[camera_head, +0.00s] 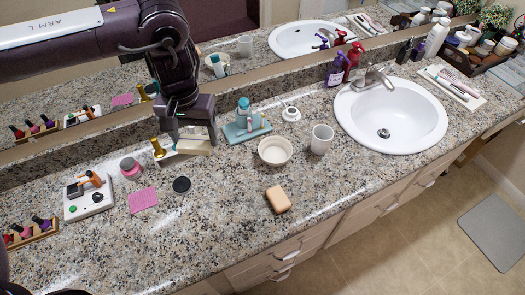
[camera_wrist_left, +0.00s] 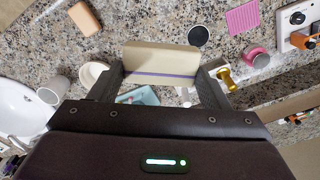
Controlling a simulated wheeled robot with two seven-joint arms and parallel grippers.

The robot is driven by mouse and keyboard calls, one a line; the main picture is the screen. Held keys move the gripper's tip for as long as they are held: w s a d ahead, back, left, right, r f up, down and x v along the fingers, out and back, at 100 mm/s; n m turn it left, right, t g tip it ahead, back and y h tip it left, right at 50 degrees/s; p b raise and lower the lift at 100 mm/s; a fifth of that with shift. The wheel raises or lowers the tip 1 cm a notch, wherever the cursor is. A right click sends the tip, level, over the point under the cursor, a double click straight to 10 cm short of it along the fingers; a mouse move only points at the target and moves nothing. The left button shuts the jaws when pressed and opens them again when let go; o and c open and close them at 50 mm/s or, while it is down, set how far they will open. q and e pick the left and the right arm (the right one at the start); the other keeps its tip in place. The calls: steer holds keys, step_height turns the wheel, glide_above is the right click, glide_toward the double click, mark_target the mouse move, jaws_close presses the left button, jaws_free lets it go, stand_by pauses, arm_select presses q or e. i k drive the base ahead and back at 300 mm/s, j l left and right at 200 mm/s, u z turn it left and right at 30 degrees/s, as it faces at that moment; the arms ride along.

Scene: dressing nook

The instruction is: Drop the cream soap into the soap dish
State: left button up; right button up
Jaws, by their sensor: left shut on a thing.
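My left gripper (camera_head: 194,142) is shut on a cream block with a thin purple line (camera_wrist_left: 160,58), which I take to be the cream soap. The block (camera_head: 193,148) is held level above the back of the counter; its height is hard to judge. A round cream bowl (camera_head: 275,151), which looks like the soap dish, stands to the right of the gripper, apart from it. In the left wrist view the bowl (camera_wrist_left: 91,74) is partly hidden by a finger. A tan bar (camera_head: 278,199) lies on the counter in front of the bowl. My right gripper is not in view.
A white cup (camera_head: 321,139) stands beside the bowl. A teal tray (camera_head: 246,131) with bottles is behind it. A pink jar (camera_head: 130,168), black disc (camera_head: 181,184) and pink mat (camera_head: 143,199) lie left. The sink (camera_head: 390,116) is right. The front counter is mostly clear.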

mark_target(275, 156)
steer(key=k+l, duration=0.1)
steer(key=l, duration=0.25)
steer(key=l+u, duration=0.1)
steer(key=l, duration=0.25)
steer(key=k+l+u, duration=0.1)
steer(key=l, duration=0.2)
steer(key=k+l, duration=0.15)
steer(key=l, duration=0.2)
steer(key=i+l+u, duration=0.1)
steer(key=i+l, duration=0.15)
steer(key=i+l+u, duration=0.15)
steer(key=l, duration=0.3)
steer(key=i+l+u, duration=0.1)
steer(key=i+l, duration=0.15)
steer(key=l, duration=0.15)
steer(key=i+l, duration=0.1)
steer(key=i, duration=0.2)
